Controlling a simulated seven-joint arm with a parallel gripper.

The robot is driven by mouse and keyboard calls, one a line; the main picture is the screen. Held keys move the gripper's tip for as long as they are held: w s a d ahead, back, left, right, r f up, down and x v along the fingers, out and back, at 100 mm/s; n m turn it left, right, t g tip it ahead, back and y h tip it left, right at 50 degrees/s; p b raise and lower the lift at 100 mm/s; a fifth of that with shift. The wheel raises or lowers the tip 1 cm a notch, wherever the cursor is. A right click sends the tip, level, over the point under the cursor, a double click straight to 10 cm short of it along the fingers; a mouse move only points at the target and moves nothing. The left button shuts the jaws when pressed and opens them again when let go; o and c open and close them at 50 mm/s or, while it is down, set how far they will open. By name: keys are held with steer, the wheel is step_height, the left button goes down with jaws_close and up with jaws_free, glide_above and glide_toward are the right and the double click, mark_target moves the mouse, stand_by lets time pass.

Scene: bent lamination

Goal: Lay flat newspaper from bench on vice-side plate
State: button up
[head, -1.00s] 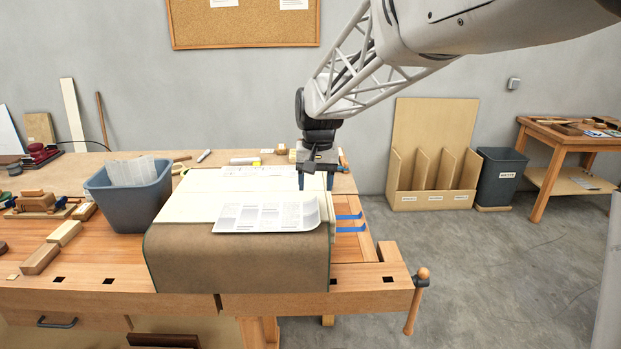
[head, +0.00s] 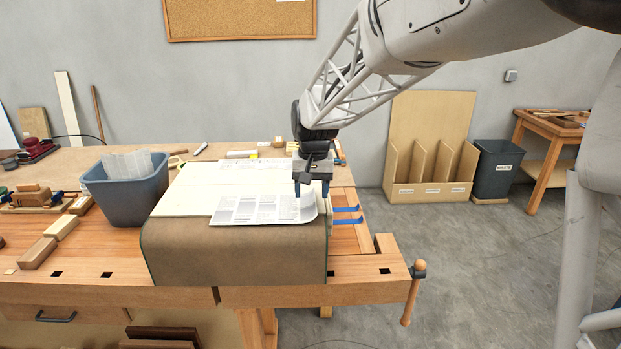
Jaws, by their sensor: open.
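A printed newspaper sheet (head: 255,209) lies on the near part of the cream plates on the bench, its right edge curling up a little. The pale plate (head: 190,201) under it rests on a brown cloth (head: 235,254) that hangs over the bench front. A second printed sheet (head: 236,163) lies further back. My gripper (head: 311,190) is open, pointing down at the right edge of the near newspaper. Its fingertips are beside or just over that edge; I cannot tell whether they touch. The vice (head: 413,290) with its wooden handle is at the bench's right end.
A blue-grey bin (head: 126,195) holding paper stands left of the plates. Wood blocks (head: 62,227) lie on the left bench. Blue tape strips (head: 345,214) lie right of the plates. A waste bin (head: 497,172) and a plywood rack (head: 430,160) stand on the floor behind.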

mark_target(311, 206)
steer(key=shift+f, duration=1.75)
steer(key=shift+c, duration=0.3)
steer(key=c, duration=0.9)
steer(key=shift+c, duration=0.2)
